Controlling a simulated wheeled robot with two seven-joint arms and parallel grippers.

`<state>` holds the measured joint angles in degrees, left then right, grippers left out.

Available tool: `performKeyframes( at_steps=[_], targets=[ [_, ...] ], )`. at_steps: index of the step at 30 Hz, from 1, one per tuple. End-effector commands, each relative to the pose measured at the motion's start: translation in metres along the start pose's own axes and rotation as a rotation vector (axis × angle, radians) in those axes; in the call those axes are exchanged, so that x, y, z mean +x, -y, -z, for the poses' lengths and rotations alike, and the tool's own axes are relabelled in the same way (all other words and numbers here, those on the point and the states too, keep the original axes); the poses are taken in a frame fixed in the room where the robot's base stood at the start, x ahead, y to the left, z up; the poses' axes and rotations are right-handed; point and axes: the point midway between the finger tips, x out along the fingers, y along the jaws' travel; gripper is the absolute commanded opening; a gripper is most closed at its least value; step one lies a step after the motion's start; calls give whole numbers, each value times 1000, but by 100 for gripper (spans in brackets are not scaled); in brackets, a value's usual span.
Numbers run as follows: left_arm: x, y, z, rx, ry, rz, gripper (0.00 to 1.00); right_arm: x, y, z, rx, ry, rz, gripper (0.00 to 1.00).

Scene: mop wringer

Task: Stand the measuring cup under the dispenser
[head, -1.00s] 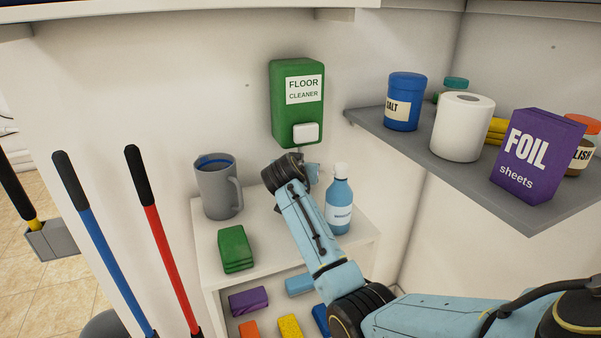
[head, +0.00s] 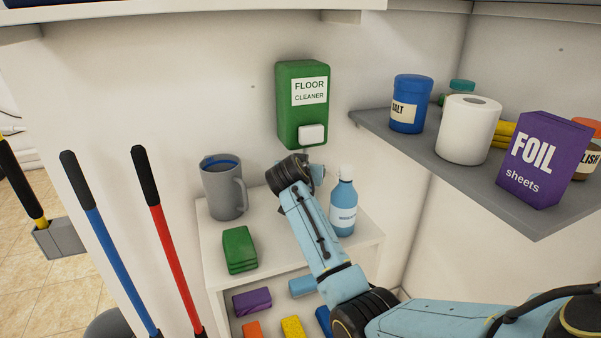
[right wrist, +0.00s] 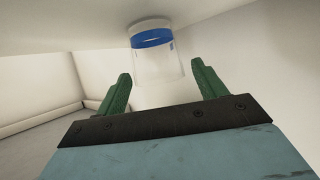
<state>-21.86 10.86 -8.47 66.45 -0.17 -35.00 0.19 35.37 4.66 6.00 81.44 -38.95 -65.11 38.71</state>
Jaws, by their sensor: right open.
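The clear measuring cup (right wrist: 157,62) with a blue band shows in the right wrist view, ahead of and between the green fingertips. My right gripper (right wrist: 163,84) is open, with no finger visibly touching the cup. In the head view my right wrist covers the spot below the dispenser, and I cannot make out the cup there. The green floor cleaner dispenser (head: 293,112) hangs on the wall, its white push plate (head: 312,134) just above my right wrist. My left gripper is not in view.
A grey jug (head: 222,192) and green folded cloths (head: 239,250) stand left on the white cabinet (head: 218,268). A blue bottle (head: 343,205) stands close right of my right arm. A grey shelf (head: 425,158) with jars, a roll and a foil box juts out at right.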

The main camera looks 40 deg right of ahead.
Motion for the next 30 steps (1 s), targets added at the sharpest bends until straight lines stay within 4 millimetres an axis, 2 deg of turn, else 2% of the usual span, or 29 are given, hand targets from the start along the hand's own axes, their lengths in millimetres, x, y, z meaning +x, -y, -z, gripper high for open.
performKeyframes(
  at_steps=[9,15,21,30],
  targets=[
    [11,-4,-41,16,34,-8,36,-63,1,0,1,2,3,70],
    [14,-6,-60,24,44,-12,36,-98,1,0,1,2,3,70],
    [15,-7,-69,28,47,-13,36,-113,0,-1,0,2,1,70],
    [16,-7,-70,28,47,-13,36,-114,0,-1,-1,2,0,70]
  ],
)
